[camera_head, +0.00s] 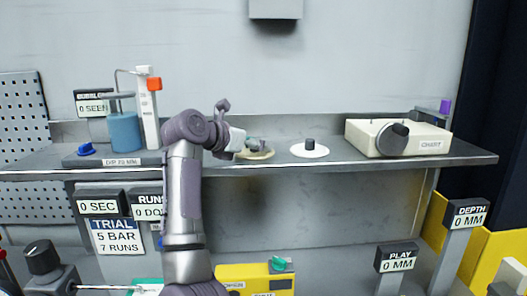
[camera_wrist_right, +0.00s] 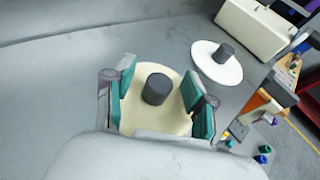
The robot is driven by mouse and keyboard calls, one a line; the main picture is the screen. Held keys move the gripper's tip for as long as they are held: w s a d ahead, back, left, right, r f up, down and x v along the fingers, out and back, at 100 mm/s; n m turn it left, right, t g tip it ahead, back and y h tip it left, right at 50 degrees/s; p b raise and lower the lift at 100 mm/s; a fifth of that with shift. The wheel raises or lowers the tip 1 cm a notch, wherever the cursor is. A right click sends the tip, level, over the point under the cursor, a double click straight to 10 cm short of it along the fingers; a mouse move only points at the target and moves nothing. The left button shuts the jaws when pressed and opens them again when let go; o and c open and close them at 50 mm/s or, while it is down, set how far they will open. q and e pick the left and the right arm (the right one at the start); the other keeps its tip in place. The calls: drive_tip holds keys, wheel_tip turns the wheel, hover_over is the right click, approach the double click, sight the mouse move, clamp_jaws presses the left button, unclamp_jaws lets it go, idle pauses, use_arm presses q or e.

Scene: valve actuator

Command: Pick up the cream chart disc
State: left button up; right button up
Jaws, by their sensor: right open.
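The cream chart disc (camera_head: 262,156) lies on the grey shelf, left of the white disc (camera_head: 310,151). In the right wrist view the cream disc (camera_wrist_right: 150,118) shows a dark upright knob (camera_wrist_right: 157,88) at its middle. My right gripper (camera_head: 258,145) is over the cream disc and hides much of it in the head view. In the wrist view my right gripper (camera_wrist_right: 159,82) is open, with one teal-padded finger on each side of the knob and gaps between. My left gripper is not in view.
A cream box labelled CHART (camera_head: 375,138) with a dark knob stands right of the white disc. A blue cylinder (camera_head: 124,132) and a white post with an orange block (camera_head: 154,84) stand to the left. The shelf's front edge (camera_head: 400,164) runs below them.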

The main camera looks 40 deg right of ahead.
drive_tip(key=shift+v, duration=0.95)
drive_tip(key=c, duration=0.5)
drive_tip(key=shift+w+a, duration=0.1)
drive_tip(key=shift+c, duration=1.2)
drive_tip(key=shift+d+f, duration=0.15)
drive_tip(key=shift+d, duration=0.15)
clamp_jaws()
